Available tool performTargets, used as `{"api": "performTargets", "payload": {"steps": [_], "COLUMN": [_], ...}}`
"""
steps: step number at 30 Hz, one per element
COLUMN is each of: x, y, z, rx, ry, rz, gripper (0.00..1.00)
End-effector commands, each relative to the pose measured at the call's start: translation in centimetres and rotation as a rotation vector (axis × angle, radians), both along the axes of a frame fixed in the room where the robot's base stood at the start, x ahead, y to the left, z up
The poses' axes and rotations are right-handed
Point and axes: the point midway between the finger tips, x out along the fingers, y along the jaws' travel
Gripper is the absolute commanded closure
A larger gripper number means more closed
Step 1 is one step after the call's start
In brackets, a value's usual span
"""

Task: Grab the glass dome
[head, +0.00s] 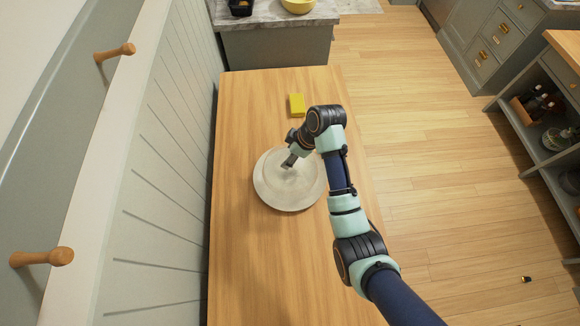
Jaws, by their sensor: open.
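The glass dome (296,183) is clear and faint, and it appears to sit on a round pale plate (268,195) on the wooden table. Its outline is hard to separate from the plate. My gripper (289,163) is over the upper middle of the dome, pointing down and left. It is open and looks empty. I cannot tell whether its fingers touch the dome. My wrist and forearm come in from the lower right and cover part of the plate's right side.
A yellow block (297,105) lies on the wooden table (240,255) beyond the plate. The table's near part is clear. A panelled wall (165,190) with wooden pegs borders the left. A marble-topped counter with a yellow bowl (298,6) stands at the back; shelves are at right.

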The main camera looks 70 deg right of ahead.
Motion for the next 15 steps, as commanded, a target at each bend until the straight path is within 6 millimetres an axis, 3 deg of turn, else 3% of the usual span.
{"api": "performTargets", "payload": {"steps": [4, 15], "x": [-0.01, -0.02], "y": [0.0, 0.01], "z": [0.05, 0.08], "rx": [0.0, 0.0], "ry": [0.0, 0.0], "rz": [0.0, 0.0], "gripper": [0.38, 0.99]}}
